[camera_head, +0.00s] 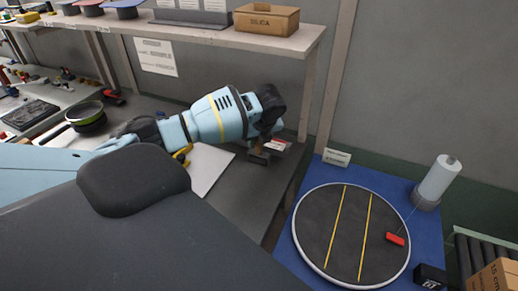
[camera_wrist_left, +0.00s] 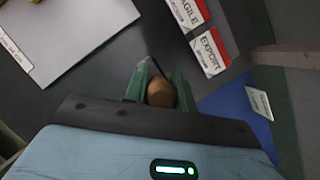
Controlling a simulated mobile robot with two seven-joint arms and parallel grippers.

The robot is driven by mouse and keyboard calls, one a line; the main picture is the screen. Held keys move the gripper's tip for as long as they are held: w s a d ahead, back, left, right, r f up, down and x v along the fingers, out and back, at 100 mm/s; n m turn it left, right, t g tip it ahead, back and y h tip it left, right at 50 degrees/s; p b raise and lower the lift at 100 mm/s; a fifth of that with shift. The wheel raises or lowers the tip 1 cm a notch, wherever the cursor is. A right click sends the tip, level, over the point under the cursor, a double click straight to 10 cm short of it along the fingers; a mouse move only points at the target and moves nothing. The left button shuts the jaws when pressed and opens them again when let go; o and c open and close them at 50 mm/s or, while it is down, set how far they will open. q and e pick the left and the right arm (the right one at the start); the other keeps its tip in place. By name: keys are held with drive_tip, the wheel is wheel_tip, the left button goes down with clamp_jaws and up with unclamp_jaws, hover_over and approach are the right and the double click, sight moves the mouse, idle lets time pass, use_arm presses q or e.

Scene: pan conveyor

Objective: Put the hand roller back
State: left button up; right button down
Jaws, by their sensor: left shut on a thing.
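My left gripper (camera_head: 262,150) reaches in from the left, low over the right end of the grey bench. In the left wrist view its two green fingers (camera_wrist_left: 160,88) are shut on a rounded brown wooden piece, which looks like the handle of the hand roller (camera_wrist_left: 161,93). A thin dark rod shows just beyond the fingers. The roller's far end is hidden, and I cannot tell whether it touches the bench. My right gripper is not in view.
Red-and-white label cards (camera_wrist_left: 207,50) lie beside the gripper, and a white sheet (camera_wrist_left: 65,35) lies left. A blue table with a round dark turntable (camera_head: 318,225) stands right. A shelf (camera_head: 230,36) with a SILICA box (camera_head: 266,20) is above.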

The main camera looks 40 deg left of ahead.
sight(259, 149)
use_arm(q)
drive_tip(key=f, duration=0.3)
drive_tip(key=shift+w+d+f, duration=0.1)
drive_tip(key=shift+w, duration=0.1)
drive_tip(key=shift+f, duration=0.15)
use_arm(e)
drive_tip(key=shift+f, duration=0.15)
use_arm(q)
drive_tip(key=shift+f, duration=0.15)
drive_tip(key=o, duration=1)
drive_tip(key=shift+p+v, duration=0.6)
drive_tip(key=shift+v, duration=5.55)
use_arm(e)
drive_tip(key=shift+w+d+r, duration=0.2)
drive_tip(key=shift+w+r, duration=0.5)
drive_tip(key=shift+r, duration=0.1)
